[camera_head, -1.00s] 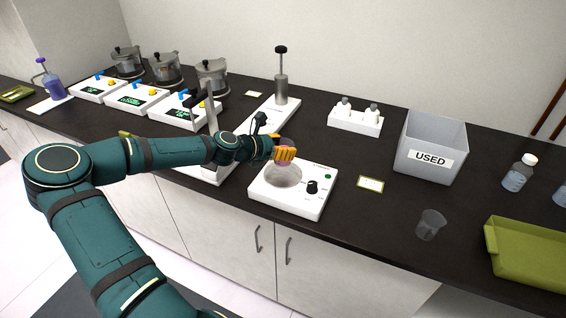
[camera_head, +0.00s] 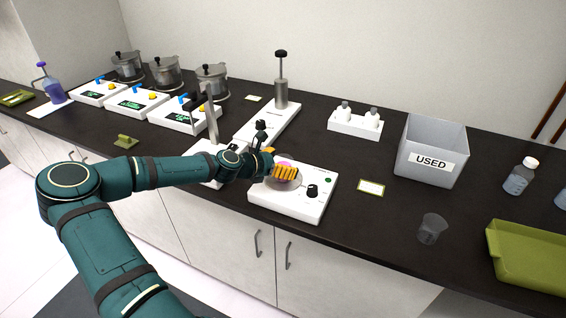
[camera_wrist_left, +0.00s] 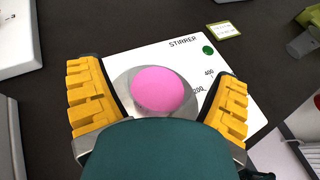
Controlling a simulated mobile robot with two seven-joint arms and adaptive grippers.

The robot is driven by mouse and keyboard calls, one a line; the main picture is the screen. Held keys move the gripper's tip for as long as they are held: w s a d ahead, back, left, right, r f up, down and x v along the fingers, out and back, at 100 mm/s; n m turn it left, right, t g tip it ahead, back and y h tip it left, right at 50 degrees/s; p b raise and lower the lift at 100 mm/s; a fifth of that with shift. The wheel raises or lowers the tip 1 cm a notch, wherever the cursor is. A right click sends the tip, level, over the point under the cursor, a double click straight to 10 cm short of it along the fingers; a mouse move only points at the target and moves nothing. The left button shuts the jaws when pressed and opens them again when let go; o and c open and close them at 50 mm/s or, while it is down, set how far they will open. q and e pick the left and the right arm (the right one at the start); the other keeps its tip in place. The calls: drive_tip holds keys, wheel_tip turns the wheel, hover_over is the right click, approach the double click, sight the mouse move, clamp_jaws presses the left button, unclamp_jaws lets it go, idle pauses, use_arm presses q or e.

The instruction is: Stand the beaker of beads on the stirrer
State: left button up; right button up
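The beaker of beads shows as a rounded pink mass (camera_wrist_left: 165,90) over the grey round plate of the stirrer (camera_wrist_left: 122,88); its clear walls are hard to make out. In the head view the pink beads (camera_head: 284,162) show over the plate of the white stirrer (camera_head: 310,207), partly hidden by a yellow finger. It looks to be standing on the plate, upright. My left gripper (camera_head: 277,164) is low over the stirrer, its fingers spread on either side of the beads with gaps visible in the left wrist view (camera_wrist_left: 163,95). My right gripper is not in view.
An empty clear beaker (camera_head: 432,228) stands at right, near a green tray (camera_head: 528,255). A grey USED bin (camera_head: 432,148) and a white bottle rack (camera_head: 355,124) are behind. A stand with a post (camera_head: 211,125) is left of the stirrer. Dark counter between stirrer and tray is mostly free.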

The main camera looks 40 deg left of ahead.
use_arm(q)
drive_tip(key=shift+s+a+r, duration=0.15)
drive_tip(key=shift+s+r, duration=0.2)
drive_tip(key=shift+s, duration=0.1)
drive_tip(key=p+v, duration=0.2)
drive_tip(key=v, duration=0.9)
idle(0.4)
